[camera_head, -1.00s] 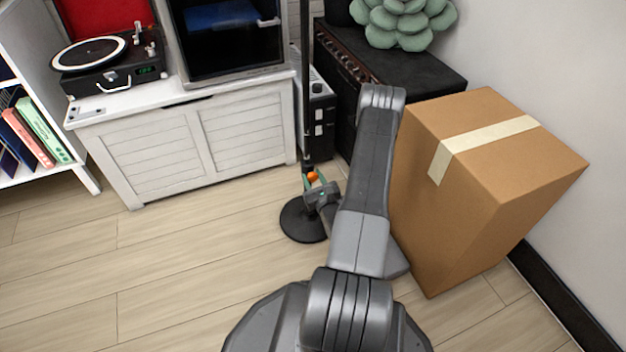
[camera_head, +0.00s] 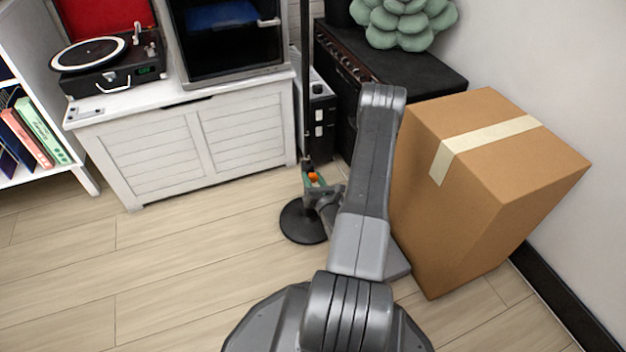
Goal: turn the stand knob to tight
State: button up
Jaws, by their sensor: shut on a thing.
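The stand is a thin black pole (camera_head: 305,90) rising from a round black base (camera_head: 299,222) on the floor. Its orange knob (camera_head: 313,176) sits low on the pole, on the side toward my arm. My gripper (camera_head: 312,181) is at the knob and shut on it. The knob's marks are too small to read.
A tall cardboard box (camera_head: 455,210) stands close to the right of my arm. A white cabinet (camera_head: 190,145) with a turntable (camera_head: 110,62) stands behind to the left. A black amplifier (camera_head: 415,75) is behind the stand. The floor (camera_head: 180,270) at the left is clear.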

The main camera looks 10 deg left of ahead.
jog(key=o, duration=1)
jog(key=p+v, duration=0.3)
jog(key=v, duration=1)
jog(key=shift+s+d+p, duration=0.25)
jog(key=shift+s+p, duration=0.05)
